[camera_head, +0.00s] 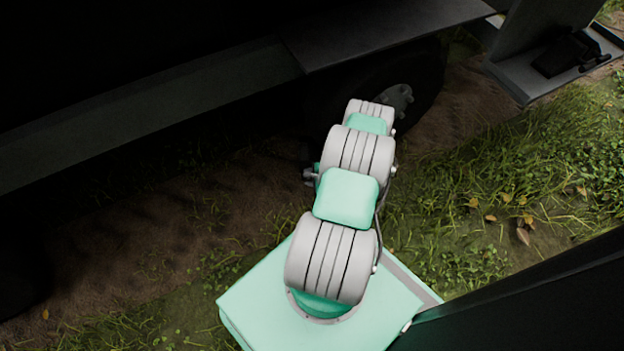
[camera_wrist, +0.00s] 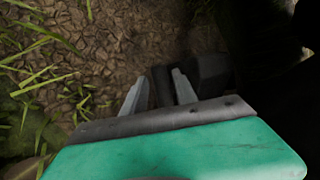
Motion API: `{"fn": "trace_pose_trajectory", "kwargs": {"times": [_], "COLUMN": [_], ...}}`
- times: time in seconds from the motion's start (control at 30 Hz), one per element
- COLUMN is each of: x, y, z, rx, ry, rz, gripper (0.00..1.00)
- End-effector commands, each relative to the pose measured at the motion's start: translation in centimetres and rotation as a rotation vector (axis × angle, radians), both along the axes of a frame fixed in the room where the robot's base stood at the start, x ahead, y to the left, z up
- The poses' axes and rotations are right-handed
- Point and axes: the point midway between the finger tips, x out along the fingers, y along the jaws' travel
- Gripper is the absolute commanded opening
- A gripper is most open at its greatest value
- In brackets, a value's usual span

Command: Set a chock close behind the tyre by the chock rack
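The tyre (camera_head: 425,85) is a dark wheel under the vehicle in the head view, mostly in shadow, with a grey hub (camera_head: 397,97). The chock rack (camera_head: 515,78) is a grey tray at the top right, with a black chock (camera_head: 566,55) on it. In the wrist view the two grey fingers of my gripper (camera_wrist: 161,92) stand a little apart, with a dark upright bar filling most of the gap. The bar seems to belong to a dark chock (camera_wrist: 212,72) just right of the fingers, low by the soil. Its distance to the tyre is unclear.
The vehicle's dark side and sill (camera_head: 150,120) overhang the ground at the upper left. Bare soil (camera_head: 160,235) runs beneath it. Grass (camera_head: 520,190) with fallen leaves lies at the right. Deep shadow fills the wrist view's right side.

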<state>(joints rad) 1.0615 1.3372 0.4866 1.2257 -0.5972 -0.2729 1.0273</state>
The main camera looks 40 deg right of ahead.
Motion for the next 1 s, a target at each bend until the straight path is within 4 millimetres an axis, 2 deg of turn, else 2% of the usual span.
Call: {"fn": "trace_pose_trajectory", "kwargs": {"times": [0.03,0.2,0.57,1.0], "x": [0.6,2.0,2.4,2.4], "y": [0.1,0.0,0.0,0.0], "z": [-1.2,-2.6,-2.8,-2.8], "rx": [-0.001,-0.001,-0.001,-0.001], "ry": [-0.001,0.0,0.0,0.0], "rz": [0.003,0.003,0.002,0.003], "gripper": [0.34,0.34,0.34,0.0]}}
